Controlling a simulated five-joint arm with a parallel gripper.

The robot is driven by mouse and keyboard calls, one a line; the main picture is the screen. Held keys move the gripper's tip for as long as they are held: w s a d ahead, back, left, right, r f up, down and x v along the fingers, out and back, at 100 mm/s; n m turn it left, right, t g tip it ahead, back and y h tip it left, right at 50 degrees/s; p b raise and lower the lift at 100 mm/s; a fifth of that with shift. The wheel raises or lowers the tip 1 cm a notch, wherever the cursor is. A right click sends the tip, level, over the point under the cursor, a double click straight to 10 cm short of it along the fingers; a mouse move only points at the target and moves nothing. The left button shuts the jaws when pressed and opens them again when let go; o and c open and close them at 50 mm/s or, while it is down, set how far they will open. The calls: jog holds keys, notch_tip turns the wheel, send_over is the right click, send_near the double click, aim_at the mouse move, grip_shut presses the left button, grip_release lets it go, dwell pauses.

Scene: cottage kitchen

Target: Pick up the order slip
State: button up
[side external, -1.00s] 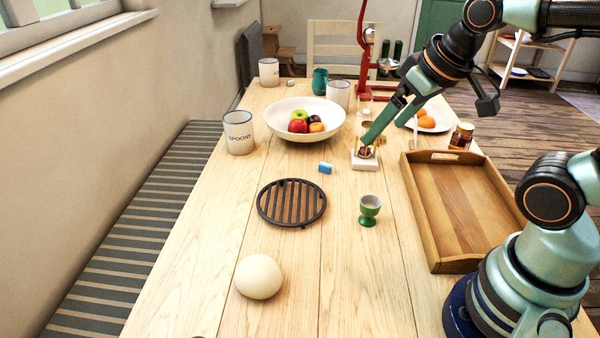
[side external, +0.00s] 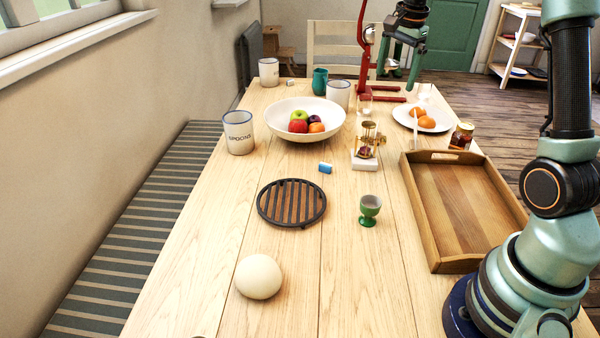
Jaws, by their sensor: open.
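I cannot make out an order slip for certain anywhere in the side view. The small brass device on a white base (side external: 365,161) stands uncovered on the table, nearer the camera than my gripper.
A white fruit bowl (side external: 285,130), the spoons crock (side external: 239,140) and mugs stand at left. A plate of oranges (side external: 405,117), a jar (side external: 461,137) and a wooden tray (side external: 437,250) are at right. A trivet (side external: 263,205), green egg cup (side external: 369,210) and pale ball (side external: 258,277) stand nearer.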

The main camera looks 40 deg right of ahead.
jog(key=d+f+m+g, duration=0.1)
jog(key=d+f+m, duration=0.5)
jog(key=d, duration=0.4)
jog(key=m+y, duration=0.1)
jog(key=m, duration=0.3)
send_over(419, 145)
notch_tip(419, 145, down, 6)
jog(key=f, duration=0.1)
jog(key=shift+g, duration=0.4)
notch_tip(419, 145, down, 12)
jog(key=shift+d+r, duration=0.1)
jog(key=shift+r, duration=0.15)
jog(key=c, duration=1.3)
jog(key=shift+r, duration=0.1)
